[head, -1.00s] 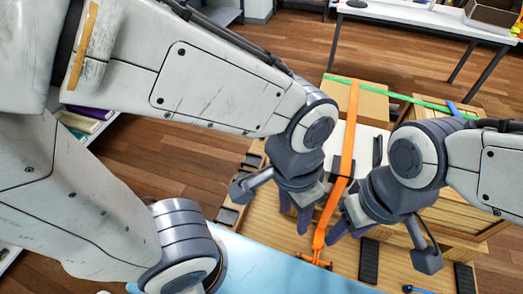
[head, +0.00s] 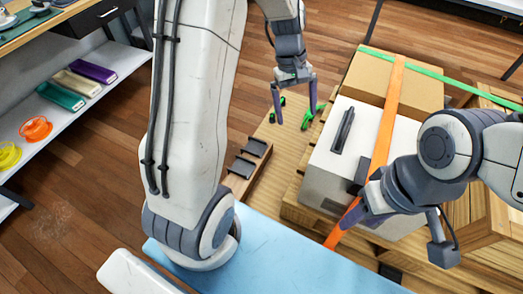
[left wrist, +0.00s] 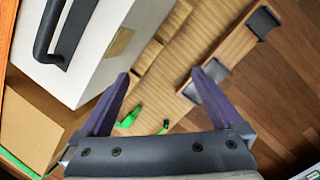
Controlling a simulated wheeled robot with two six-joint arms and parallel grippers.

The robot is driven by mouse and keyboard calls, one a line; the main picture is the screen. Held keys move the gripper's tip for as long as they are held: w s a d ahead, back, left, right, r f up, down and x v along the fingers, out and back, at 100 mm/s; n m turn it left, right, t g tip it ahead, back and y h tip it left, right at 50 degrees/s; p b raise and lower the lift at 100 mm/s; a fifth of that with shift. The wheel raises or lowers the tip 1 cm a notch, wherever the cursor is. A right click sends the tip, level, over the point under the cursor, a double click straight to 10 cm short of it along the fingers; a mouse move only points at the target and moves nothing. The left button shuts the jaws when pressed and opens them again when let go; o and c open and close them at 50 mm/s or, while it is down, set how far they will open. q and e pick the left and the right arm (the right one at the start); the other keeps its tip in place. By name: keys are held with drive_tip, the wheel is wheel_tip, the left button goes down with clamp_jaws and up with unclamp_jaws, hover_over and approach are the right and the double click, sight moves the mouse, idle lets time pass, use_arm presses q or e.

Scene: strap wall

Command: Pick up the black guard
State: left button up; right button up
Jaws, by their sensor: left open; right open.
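Two small black guards (head: 255,147) (head: 242,167) sit in a wooden rack on the pallet, left of the white case. In the left wrist view, two dark guards show at the rack's upper end (left wrist: 262,22) and further down (left wrist: 213,72), the latter partly behind a finger. Another black piece (head: 360,172) lies at the case's edge by the orange strap. My left gripper (head: 296,105) is open and empty above the pallet, up and right of the rack; its fingers also show in the left wrist view (left wrist: 160,76). My right gripper (head: 358,211) is open beside the orange strap.
The white case (head: 330,178) has a black handle (head: 343,130). The orange strap (head: 388,110) crosses it and a cardboard box (head: 420,92). A green strap (head: 440,74) and green buckle (head: 308,112) are near. A wooden crate (head: 495,245) stands right; shelves left.

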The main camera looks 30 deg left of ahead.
use_arm(q)
drive_tip(key=w+a+f+n+h+b, duration=0.1)
drive_tip(key=w+a+f+n+b, duration=0.15)
drive_tip(key=a+f, duration=0.35)
drive_tip(key=w+a+f+n+b, duration=0.1)
drive_tip(key=a+f+n+b, duration=0.1)
drive_tip(key=a+f+n, duration=0.3)
drive_tip(key=n+t+b, duration=0.1)
drive_tip(key=n+b, duration=0.1)
hover_over(256, 148)
drive_tip(key=a, duration=0.2)
drive_tip(key=shift+h, duration=0.4)
wheel_tip(256, 148, down, 12)
drive_tip(key=shift+a+r, duration=0.15)
drive_tip(key=shift+r, duration=0.05)
drive_tip(key=x, duration=0.2)
drive_tip(key=a+b+x, duration=0.1)
drive_tip(key=x, duration=0.2)
drive_tip(key=shift+d+f, duration=0.1)
drive_tip(key=shift+f, duration=0.4)
drive_tip(key=c, duration=1.1)
use_arm(e)
wheel_tip(256, 148, down, 10)
use_arm(q)
drive_tip(key=shift+r, duration=0.1)
use_arm(e)
drive_tip(key=shift+s, duration=0.1)
